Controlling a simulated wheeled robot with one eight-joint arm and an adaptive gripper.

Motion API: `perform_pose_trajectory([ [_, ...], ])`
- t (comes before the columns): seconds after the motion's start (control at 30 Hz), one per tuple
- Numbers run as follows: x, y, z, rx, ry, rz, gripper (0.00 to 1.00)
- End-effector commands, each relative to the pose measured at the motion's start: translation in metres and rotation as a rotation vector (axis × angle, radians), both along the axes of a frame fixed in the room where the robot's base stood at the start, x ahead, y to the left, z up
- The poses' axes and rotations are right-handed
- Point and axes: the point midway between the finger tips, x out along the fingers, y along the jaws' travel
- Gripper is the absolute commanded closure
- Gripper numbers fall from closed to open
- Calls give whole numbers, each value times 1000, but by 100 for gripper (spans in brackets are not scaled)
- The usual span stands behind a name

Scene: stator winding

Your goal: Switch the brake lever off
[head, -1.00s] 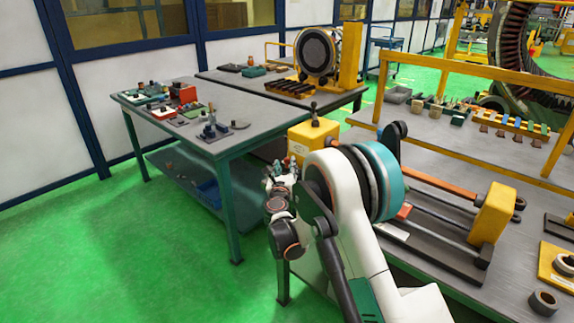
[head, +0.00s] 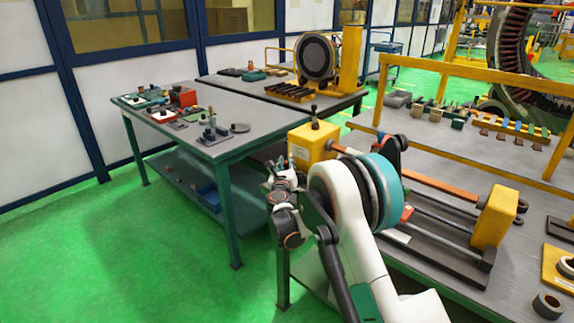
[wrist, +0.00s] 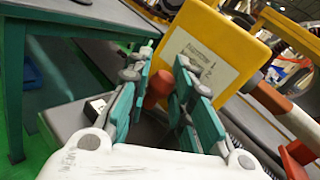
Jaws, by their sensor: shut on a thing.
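A yellow block (head: 312,146) with a white label stands at the left end of the winding fixture on the right-hand bench. The block also fills the upper middle of the wrist view (wrist: 225,42). A reddish-brown round knob (wrist: 158,84), which looks like the brake lever's end, is in front of the block. My gripper (wrist: 160,90) has its teal finger pads on both sides of the knob and is shut on it. The lever's shaft is hidden. In the head view my gripper (head: 279,172) is left of the block, and the knob cannot be made out.
A black-knobbed upright lever (head: 314,117) stands on top of the block. An orange bar (head: 440,187) runs right to a second yellow block (head: 494,217). A green-legged table (head: 232,145) with small parts stands behind left. Green floor (head: 110,265) is clear at left.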

Motion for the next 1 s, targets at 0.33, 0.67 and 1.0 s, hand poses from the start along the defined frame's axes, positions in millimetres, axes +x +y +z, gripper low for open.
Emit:
perform_pose_trajectory([
  [0.33, 9, -2, -1, -3, 0, -163, 100],
  [0.67, 21, -9, -1, -3, 0, -424, 100],
  [1.0, 23, -13, 0, -3, 0, -490, 100],
])
